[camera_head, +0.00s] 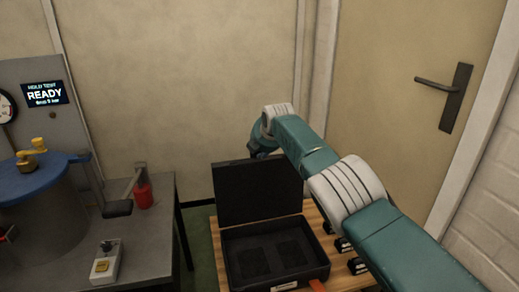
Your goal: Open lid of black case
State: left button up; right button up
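The black case (312,267) sits on a slatted wooden table. Its lid (258,190) stands up at the back, so the case is open. The inside shows two dark recessed areas and looks empty. My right arm comes in from the lower right and reaches over the case's right side. My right gripper (262,146) is at the top edge of the lid, near its middle. Its fingertips are mostly hidden by the lid and the wrist, so I cannot tell whether it touches the lid or how far it is open. My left gripper is not in view.
A grey bench (150,235) on the left carries a blue-topped cylinder (40,182), a red bottle (143,195) and a small box with a yellow label (106,262). A display (44,94) reads READY. Black clamp-like items (343,245) lie right of the case. A door is behind.

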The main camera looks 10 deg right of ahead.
jog(key=shift+s+f, duration=0.1)
jog(key=shift+f, duration=0.35)
jog(key=shift+r, duration=0.35)
jog(key=shift+s+d+r, duration=0.15)
jog(key=shift+s+r, duration=0.15)
jog(key=shift+r, duration=0.1)
jog(key=v, duration=1)
jog(key=shift+s+a+r, duration=0.2)
jog(key=shift+s+r, duration=0.05)
jog(key=shift+s, duration=0.1)
